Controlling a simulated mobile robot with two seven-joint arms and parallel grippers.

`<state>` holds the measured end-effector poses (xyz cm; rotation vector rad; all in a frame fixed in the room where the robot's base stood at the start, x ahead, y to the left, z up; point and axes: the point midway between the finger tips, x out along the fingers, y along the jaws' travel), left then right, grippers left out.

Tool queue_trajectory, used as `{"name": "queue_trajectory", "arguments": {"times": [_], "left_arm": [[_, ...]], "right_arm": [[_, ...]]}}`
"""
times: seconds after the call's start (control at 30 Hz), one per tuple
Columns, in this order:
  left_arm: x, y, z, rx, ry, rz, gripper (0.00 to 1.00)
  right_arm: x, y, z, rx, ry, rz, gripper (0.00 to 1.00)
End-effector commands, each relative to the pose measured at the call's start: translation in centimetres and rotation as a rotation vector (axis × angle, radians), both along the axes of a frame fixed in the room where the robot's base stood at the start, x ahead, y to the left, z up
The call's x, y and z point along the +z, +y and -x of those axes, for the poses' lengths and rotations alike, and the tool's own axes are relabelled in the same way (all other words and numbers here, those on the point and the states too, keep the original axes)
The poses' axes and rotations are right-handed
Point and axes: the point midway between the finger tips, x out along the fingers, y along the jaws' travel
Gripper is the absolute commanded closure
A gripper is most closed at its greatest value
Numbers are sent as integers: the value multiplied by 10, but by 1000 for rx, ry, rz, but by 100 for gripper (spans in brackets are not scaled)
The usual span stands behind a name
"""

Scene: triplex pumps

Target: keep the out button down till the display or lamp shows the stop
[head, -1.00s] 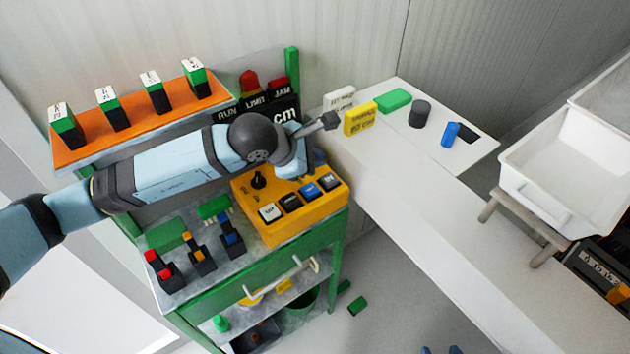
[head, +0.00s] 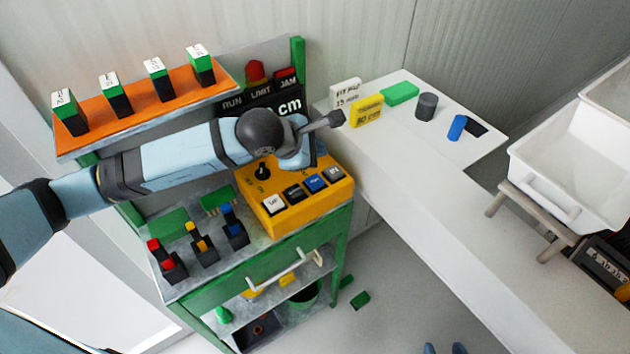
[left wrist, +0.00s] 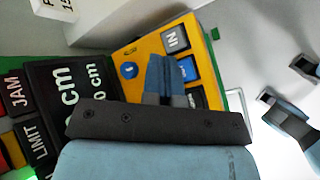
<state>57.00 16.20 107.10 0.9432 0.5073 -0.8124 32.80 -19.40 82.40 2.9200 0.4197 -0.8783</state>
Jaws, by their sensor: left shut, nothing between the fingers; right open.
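The yellow control box (head: 285,228) stands on the green cart. It has a dark knob and a row of white, black, blue and grey buttons. The grey one (left wrist: 175,38) reads IN; the blue button (left wrist: 188,68) and black button (head: 293,193) have labels I cannot read surely. My left gripper (left wrist: 163,82) is shut and empty, over the box beside the blue button; contact is unclear. The black display (left wrist: 62,88) shows "cm", its number partly hidden. RUN, LIMIT and JAM labels sit under lamps (head: 256,70); I cannot tell which are lit. My right gripper (left wrist: 286,82) is open, away from the box.
An orange shelf (head: 140,112) with several green-black blocks is behind my left arm. Small levers (head: 203,245) stand on the cart's front left. A white counter (head: 430,215) with loose blocks and a white bin (head: 570,165) lie to the right.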

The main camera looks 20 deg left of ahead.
Motion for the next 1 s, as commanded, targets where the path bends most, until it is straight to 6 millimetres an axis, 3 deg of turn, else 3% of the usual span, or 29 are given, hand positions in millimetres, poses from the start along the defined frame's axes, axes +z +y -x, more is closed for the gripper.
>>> {"name": "queue_trajectory", "arguments": {"times": [0.23,0.3,0.4,1.0], "left_arm": [[-40,0,0,1,3,-1,100],[-54,0,0,0,1,-1,100],[-61,0,0,1,0,-1,100],[-62,0,0,0,0,0,100]], "right_arm": [[-17,0,0,-1,0,-1,46],[-31,1,0,-1,2,-3,46],[-40,1,1,-4,11,-7,46],[-37,2,-1,-5,8,-12,46]]}}
